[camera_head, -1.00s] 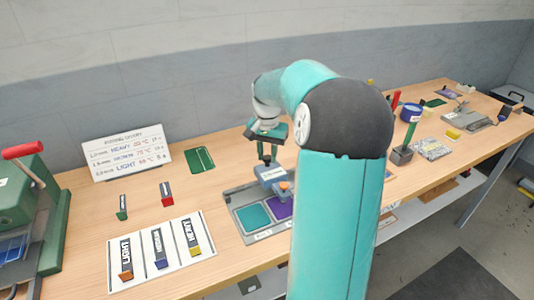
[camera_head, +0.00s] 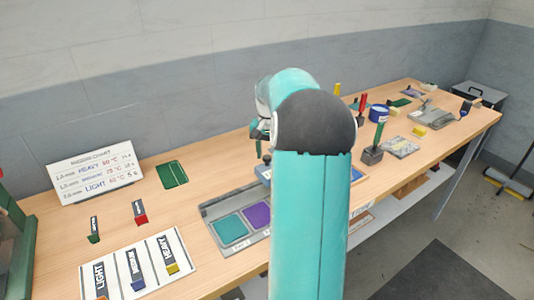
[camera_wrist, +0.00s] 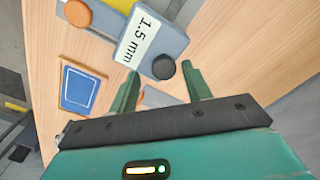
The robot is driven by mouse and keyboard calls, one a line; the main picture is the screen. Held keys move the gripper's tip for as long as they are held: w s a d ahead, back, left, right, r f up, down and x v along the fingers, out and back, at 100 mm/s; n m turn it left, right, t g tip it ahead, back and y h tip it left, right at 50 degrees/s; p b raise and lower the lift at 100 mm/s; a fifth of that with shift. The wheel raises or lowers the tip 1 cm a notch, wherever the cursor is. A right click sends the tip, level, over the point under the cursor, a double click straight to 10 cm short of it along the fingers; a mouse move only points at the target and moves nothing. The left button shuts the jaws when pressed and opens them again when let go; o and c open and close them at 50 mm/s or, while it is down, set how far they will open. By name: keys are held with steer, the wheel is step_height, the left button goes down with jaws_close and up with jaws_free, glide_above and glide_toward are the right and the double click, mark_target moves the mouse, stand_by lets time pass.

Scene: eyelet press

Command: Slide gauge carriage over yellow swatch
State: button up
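The gauge carriage (camera_wrist: 150,35) is a blue-grey block with a white "1.5 mm" label and a dark round knob, at the top of the wrist view. In the head view only a sliver of it (camera_head: 264,172) shows beside my arm. My gripper (camera_wrist: 160,70) is open, its two green fingers apart near the carriage's knob end. I cannot tell whether they touch it. The swatch tray (camera_head: 207,212) shows a teal swatch (camera_head: 229,228) and a purple swatch (camera_head: 257,215). My arm hides the rest, and I cannot identify the yellow swatch for sure.
A blue pad (camera_wrist: 79,88) lies on the wooden bench in the wrist view. A green mat (camera_head: 172,175), a ridging chart (camera_head: 95,172) and a white card (camera_head: 140,268) with labelled blocks are left. A dark stand (camera_head: 372,154) is to the right.

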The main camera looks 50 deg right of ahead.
steer(key=shift+a, duration=0.15)
steer(key=shift+r, duration=0.3)
step_height(320, 180, up, 13)
steer(key=shift+r, duration=0.15)
steer(key=shift+w+a, duration=0.1)
steer(key=shift+a, duration=0.05)
stand_by(0.4)
